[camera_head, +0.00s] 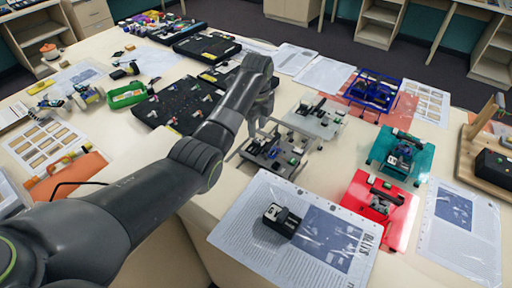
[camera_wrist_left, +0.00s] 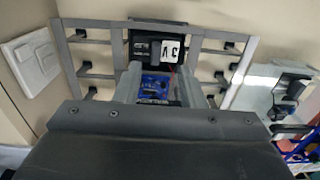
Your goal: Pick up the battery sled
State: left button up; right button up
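A black block with a white label reading 3V, apparently the battery sled (camera_wrist_left: 168,48), sits on a grey frame with side rods in the left wrist view. In the head view this frame seems to be the dark grey assembly (camera_head: 272,153) under my left gripper (camera_head: 262,132). In the wrist view the light grey fingers of my left gripper (camera_wrist_left: 160,78) stand apart, with a blue circuit board (camera_wrist_left: 157,88) visible between them. I cannot tell whether they touch anything. A similar black and white block (camera_head: 281,218) lies on a printed sheet nearer me. My right gripper is not in view.
A red assembly (camera_head: 381,208), a teal one (camera_head: 402,154), a light grey one (camera_head: 315,118) and a blue frame (camera_head: 374,91) stand to the right. A black mat (camera_head: 177,104) and a green tray (camera_head: 126,95) lie to the left. Printed sheets cover the near table.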

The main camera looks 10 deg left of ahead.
aim_at(257, 142)
pick_arm(q)
jog(key=shift+f, duration=0.25)
jog(key=f+p, duration=0.2)
jog(key=f, duration=0.1)
jog(key=shift+s+d+f, duration=0.15)
jog(key=shift+s+f, duration=0.1)
jog(key=shift+s, duration=0.1)
jog(key=shift+f, duration=0.65)
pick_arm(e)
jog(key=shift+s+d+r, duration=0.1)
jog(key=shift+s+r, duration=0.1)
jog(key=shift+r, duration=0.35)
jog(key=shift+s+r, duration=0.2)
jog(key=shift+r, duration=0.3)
pick_arm(q)
jog(key=shift+c, duration=0.3)
grip_shut()
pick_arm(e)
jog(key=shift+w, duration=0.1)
